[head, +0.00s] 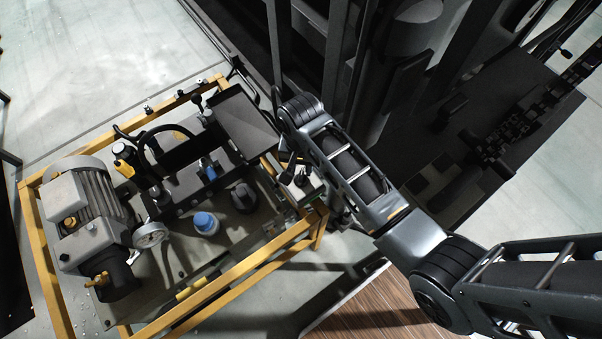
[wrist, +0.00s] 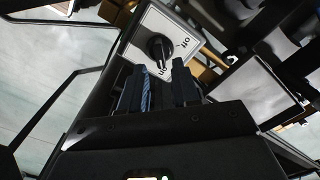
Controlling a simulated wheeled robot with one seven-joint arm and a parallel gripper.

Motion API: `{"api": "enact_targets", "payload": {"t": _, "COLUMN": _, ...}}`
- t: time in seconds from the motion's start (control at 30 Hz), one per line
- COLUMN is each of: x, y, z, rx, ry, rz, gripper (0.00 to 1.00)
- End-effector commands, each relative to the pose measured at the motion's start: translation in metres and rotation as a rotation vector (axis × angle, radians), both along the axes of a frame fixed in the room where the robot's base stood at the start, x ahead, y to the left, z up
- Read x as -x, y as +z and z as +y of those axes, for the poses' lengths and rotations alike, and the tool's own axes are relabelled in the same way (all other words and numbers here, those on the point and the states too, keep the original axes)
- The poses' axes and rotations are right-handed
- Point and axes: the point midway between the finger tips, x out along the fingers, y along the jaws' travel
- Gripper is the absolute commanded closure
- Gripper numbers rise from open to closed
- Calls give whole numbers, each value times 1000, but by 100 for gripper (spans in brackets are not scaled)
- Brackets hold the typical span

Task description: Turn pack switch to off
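The pack switch is a black rotary knob (wrist: 159,47) on a pale plate (wrist: 140,55) in the wrist view. One label to the knob's right reads OFF and one below it reads ON. The knob's pointer seems to point down toward ON. My gripper (wrist: 164,72) is open, its two dark fingers apart with an empty gap just below the knob. I cannot tell whether the fingertips touch the plate. In the head view my gripper (head: 288,172) is at the frame's right corner, by a small pale box (head: 306,184); its fingers are hard to make out.
A yellow frame (head: 248,270) holds a power pack with a grey motor (head: 85,195), a round gauge (head: 151,234) and a blue-capped part (head: 205,223). Dark machine structure (head: 335,60) stands behind my arm. Pale floor lies left of the frame.

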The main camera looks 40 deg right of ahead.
Motion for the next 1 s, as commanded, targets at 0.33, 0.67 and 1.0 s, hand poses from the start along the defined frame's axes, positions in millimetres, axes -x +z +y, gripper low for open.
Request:
{"api": "enact_targets", "payload": {"t": 0.33, "x": 0, "y": -26, "z": 0, "rx": 0, "ry": 0, "rz": 0, "gripper": 69}}
{"api": "enact_targets", "payload": {"t": 0.67, "x": 0, "y": -34, "z": 0, "rx": 0, "ry": 0, "rz": 0, "gripper": 69}}
{"api": "enact_targets", "payload": {"t": 1.0, "x": 0, "y": -39, "z": 0, "rx": 0, "ry": 0, "rz": 0, "gripper": 69}}
